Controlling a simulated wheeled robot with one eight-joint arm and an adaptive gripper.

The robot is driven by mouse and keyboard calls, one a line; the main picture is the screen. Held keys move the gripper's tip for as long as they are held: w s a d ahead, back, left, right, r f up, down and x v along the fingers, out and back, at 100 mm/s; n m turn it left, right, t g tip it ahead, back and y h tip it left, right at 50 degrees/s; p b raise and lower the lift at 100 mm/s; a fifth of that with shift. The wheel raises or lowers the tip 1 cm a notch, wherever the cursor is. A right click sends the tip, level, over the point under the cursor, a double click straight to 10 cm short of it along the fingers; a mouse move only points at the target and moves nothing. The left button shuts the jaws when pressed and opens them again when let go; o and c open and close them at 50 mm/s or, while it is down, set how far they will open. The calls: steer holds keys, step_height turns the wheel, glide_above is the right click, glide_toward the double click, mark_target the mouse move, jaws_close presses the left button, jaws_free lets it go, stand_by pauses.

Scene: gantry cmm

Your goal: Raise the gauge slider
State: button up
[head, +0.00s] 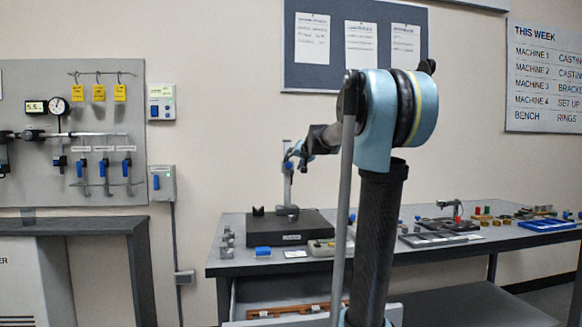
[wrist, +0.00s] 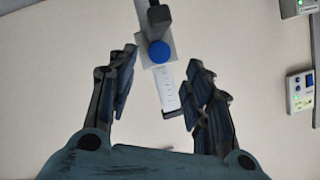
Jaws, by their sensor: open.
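The gauge slider is a grey block with a round blue knob (wrist: 159,52), seen in the wrist view at the top middle. It sits on a pale upright scale (wrist: 168,92) with dark marks. My gripper (wrist: 162,62) is open, one finger on each side of the scale, with the knob between the fingertips in the picture. I see no contact. In the head view the gauge post (head: 287,187) stands on a dark surface plate (head: 262,228) on the bench. My gripper (head: 294,156) is at its upper part, where the slider is hard to make out.
The grey bench (head: 226,262) holds a blue block (head: 263,252), small metal blocks and a control box (head: 322,247) near the plate. More parts and a blue tray (head: 547,225) lie to the right. A tool board (head: 100,180) hangs on the left wall.

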steer(key=shift+v, duration=2.75)
